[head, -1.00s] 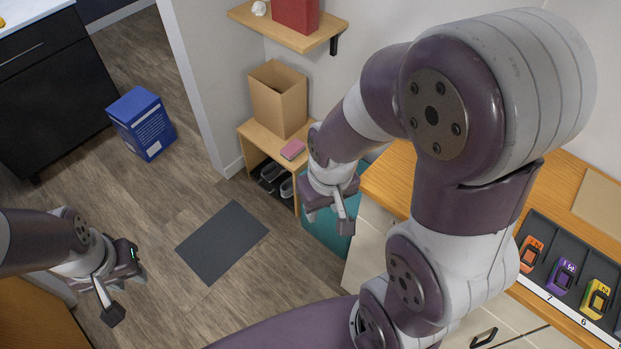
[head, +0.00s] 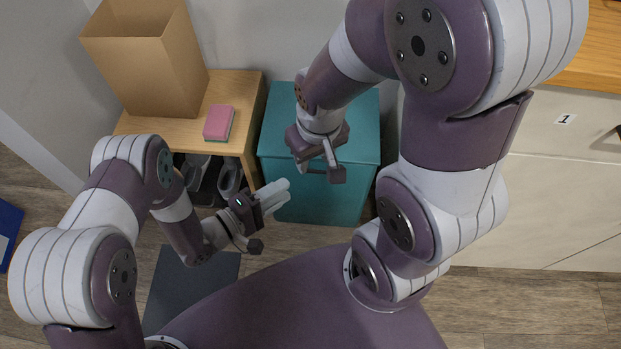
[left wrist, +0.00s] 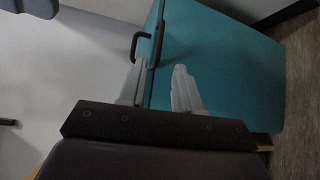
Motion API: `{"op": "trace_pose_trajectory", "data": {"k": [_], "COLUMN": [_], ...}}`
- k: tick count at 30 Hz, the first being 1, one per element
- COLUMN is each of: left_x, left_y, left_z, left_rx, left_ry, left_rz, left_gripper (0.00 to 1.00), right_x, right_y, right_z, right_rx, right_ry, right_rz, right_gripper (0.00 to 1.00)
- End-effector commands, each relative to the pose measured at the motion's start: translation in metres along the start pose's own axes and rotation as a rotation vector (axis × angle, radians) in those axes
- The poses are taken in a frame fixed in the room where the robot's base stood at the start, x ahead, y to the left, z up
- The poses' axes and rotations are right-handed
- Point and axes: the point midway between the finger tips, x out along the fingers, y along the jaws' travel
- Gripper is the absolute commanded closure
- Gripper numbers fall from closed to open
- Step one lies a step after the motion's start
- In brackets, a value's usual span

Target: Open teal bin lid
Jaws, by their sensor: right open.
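The teal bin (head: 318,208) stands on the floor against the wall, with its flat lid (head: 363,110) shut. In the left wrist view the teal bin (left wrist: 225,65) has a dark handle (left wrist: 136,45) just beyond my fingertips. My left gripper (head: 279,193) is at the bin's front left; its pale fingers (left wrist: 155,90) are apart with nothing between them. My right gripper (head: 319,172) is open above the lid's front part and hides some of it, including most of the handle. I cannot tell whether it touches the lid.
A pale cabinet (head: 500,220) is at the right. A dark mat (head: 175,285) lies on the floor in front.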

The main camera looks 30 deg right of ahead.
Motion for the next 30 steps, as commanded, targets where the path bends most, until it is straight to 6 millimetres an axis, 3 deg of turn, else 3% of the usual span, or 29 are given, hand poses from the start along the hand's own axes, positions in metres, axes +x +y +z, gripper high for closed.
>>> {"op": "trace_pose_trajectory", "data": {"k": [6,12,18,26,29,30], "left_x": [0.058,0.09,0.102,0.103,0.103,0.103], "left_y": [-0.005,-0.002,0.0,0.001,0.001,0.001], "left_z": [0.0,-0.001,-0.001,-0.001,-0.001,-0.001], "left_rx": [0.006,0.007,0.005,0.005,0.005,0.005], "left_ry": [-0.003,0.0,0.003,0.003,0.004,0.004], "left_rz": [0.001,0.0,-0.001,-0.002,-0.002,-0.003], "left_gripper": [0.67,0.67,0.67,0.67,0.99,1.0], "right_x": [0.029,0.042,0.045,0.045,0.045,0.045], "right_y": [0.0,0.0,0.0,0.0,0.0,0.0], "right_z": [0.004,0.005,0.006,0.006,0.006,0.006], "right_rx": [0.0,0.0,0.0,0.0,0.0,0.0], "right_ry": [-0.001,-0.001,-0.001,-0.001,-0.001,-0.001], "right_rz": [0.0,0.0,0.0,0.0,0.0,0.0], "right_gripper": [0.57,0.57,0.57,0.57,0.57,0.57]}}
